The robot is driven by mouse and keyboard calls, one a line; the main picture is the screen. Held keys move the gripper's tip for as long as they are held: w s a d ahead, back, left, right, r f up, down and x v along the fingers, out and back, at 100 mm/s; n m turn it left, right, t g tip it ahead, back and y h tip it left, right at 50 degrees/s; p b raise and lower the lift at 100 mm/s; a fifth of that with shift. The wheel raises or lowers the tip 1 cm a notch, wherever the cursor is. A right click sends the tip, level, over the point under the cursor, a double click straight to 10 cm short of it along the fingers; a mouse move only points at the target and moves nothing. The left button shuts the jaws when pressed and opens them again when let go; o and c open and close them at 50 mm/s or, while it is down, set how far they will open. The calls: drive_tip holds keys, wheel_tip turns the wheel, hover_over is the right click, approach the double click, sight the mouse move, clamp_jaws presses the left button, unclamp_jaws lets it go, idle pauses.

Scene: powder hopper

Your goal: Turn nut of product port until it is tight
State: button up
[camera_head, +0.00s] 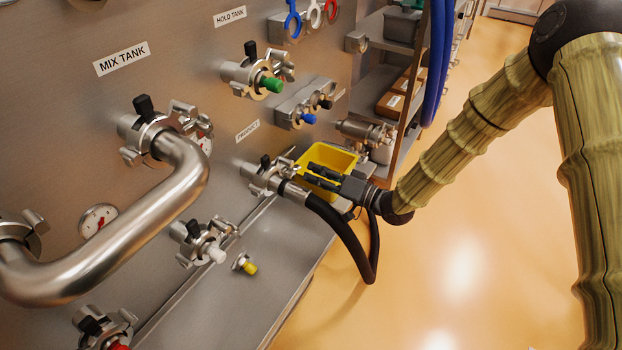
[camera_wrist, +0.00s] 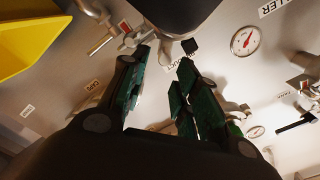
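The product port (camera_head: 258,175) is on the steel panel under the PRODUCT label (camera_head: 247,130). A black hose (camera_head: 345,235) with a metal end (camera_head: 294,192) meets it. The port carries a winged metal nut (camera_head: 283,164), also visible in the wrist view (camera_wrist: 138,38) near a black knob (camera_wrist: 190,46). My gripper (camera_head: 309,173) is just right of the port, its fingers pointing at it. In the wrist view my gripper (camera_wrist: 164,58) has its fingers apart and nothing between them. The nut's wing is just beyond the left fingertip; contact cannot be told. The hose hides part of the port.
A yellow bin (camera_head: 340,157) stands right behind my gripper and shows at upper left in the wrist view (camera_wrist: 28,35). Other valves and a large steel pipe (camera_head: 150,230) project from the panel at left. A shelf (camera_head: 378,70) stands behind. The floor at right is open.

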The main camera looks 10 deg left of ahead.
sight(298, 171)
wheel_tip(298, 171, down, 4)
drive_tip(key=w+d+m+b, duration=0.2)
drive_tip(key=m+b, duration=0.5)
drive_tip(key=m, duration=0.1)
drive_tip(key=b+x, duration=0.2)
drive_tip(key=x, duration=0.5)
drive_tip(key=shift+p+x, duration=0.4)
drive_tip(key=shift+x, duration=0.9)
drive_tip(key=shift+f, duration=0.2)
clamp_jaws()
